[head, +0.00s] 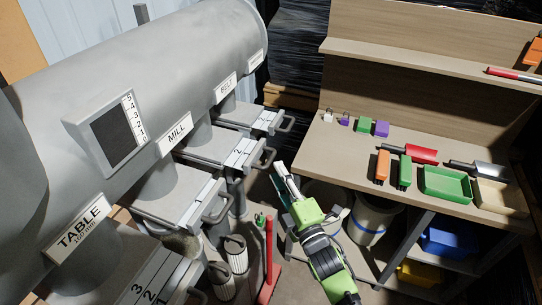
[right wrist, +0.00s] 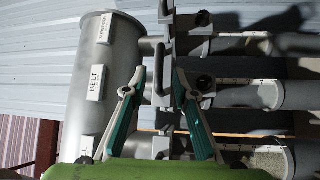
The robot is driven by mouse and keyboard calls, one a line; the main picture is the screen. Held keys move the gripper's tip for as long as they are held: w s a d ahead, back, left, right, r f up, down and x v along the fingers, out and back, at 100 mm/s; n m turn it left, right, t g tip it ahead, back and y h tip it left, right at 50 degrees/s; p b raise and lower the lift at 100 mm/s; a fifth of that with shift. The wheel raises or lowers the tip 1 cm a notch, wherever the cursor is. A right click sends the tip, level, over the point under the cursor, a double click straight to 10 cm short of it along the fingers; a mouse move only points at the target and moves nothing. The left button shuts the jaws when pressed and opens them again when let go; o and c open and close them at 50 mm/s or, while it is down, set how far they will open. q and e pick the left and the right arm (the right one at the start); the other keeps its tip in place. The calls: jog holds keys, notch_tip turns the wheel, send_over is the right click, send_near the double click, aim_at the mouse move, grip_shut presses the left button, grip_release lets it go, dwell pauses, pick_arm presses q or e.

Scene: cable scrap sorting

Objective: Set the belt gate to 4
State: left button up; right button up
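The belt gate (head: 236,151) is a grey slide plate with marked lines, below the BELT label (head: 225,87) on the large grey drum. Its grey loop handle (head: 266,158) faces right; the scale figures are too small to read. My right gripper (head: 287,178) is just right of that handle. In the right wrist view my right gripper (right wrist: 159,78) is open, its two green-and-grey fingers on either side of a grey handle (right wrist: 159,68), with nothing clearly gripped. The BELT label (right wrist: 97,82) shows on the drum there. My left gripper is not in view.
Neighbouring gates with similar handles sit close by: the mill gate (head: 185,203) nearer and another gate (head: 250,117) farther. A red post (head: 268,260) stands below. A workbench (head: 345,155) with small tools, blocks and trays is at the right.

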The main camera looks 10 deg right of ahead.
aim_at(272, 158)
jog(key=p+x, duration=0.1)
jog(key=x, duration=0.5)
jog(key=shift+w, duration=0.1)
grip_shut()
jog(key=shift+d, duration=0.15)
